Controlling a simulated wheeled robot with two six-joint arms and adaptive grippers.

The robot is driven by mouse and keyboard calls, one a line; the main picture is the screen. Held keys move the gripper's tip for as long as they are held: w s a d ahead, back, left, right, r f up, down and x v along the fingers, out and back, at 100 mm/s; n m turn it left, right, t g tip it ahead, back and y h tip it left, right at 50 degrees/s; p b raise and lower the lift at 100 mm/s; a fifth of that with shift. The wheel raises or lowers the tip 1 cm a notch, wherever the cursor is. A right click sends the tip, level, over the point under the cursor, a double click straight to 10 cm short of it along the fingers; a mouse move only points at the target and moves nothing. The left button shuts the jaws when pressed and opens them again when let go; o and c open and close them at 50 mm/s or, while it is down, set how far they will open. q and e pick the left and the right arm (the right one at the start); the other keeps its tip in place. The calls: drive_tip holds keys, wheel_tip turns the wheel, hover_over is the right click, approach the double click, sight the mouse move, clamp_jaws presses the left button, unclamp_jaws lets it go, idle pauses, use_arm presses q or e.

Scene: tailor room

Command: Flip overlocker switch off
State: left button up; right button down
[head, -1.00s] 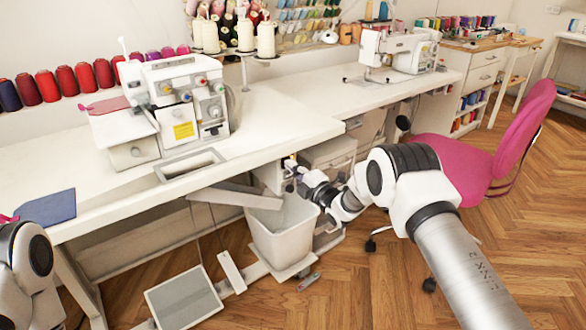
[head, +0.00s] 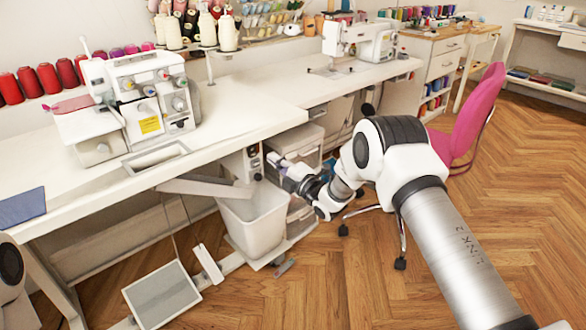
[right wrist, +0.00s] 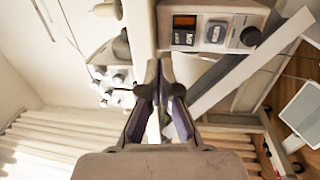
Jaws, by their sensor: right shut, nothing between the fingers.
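The white overlocker (head: 140,85) stands on the left part of the white table. Its switch box (head: 243,163) hangs under the table's front edge, above a pale bin. In the right wrist view the box shows a switch with an orange-red part (right wrist: 185,30), a grey button (right wrist: 216,32) and a black knob (right wrist: 250,37). The switch's position is too small to tell. My right gripper (head: 276,162) is just right of the box and apart from it in the head view. In the right wrist view its fingertips (right wrist: 160,82) are together and empty. My left gripper is out of view.
The pale bin (head: 255,218) stands below the box, and a pedal plate (head: 162,295) lies left of it. Drawers (head: 296,148) are behind my right gripper. A pink chair (head: 470,120) is at the right. Wooden floor is open at the lower right.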

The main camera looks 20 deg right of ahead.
drive_tip(key=v, duration=0.5)
drive_tip(key=shift+s+d+r+p, duration=0.1)
drive_tip(key=shift+s+r+p, duration=0.1)
drive_tip(key=shift+r+p, duration=0.15)
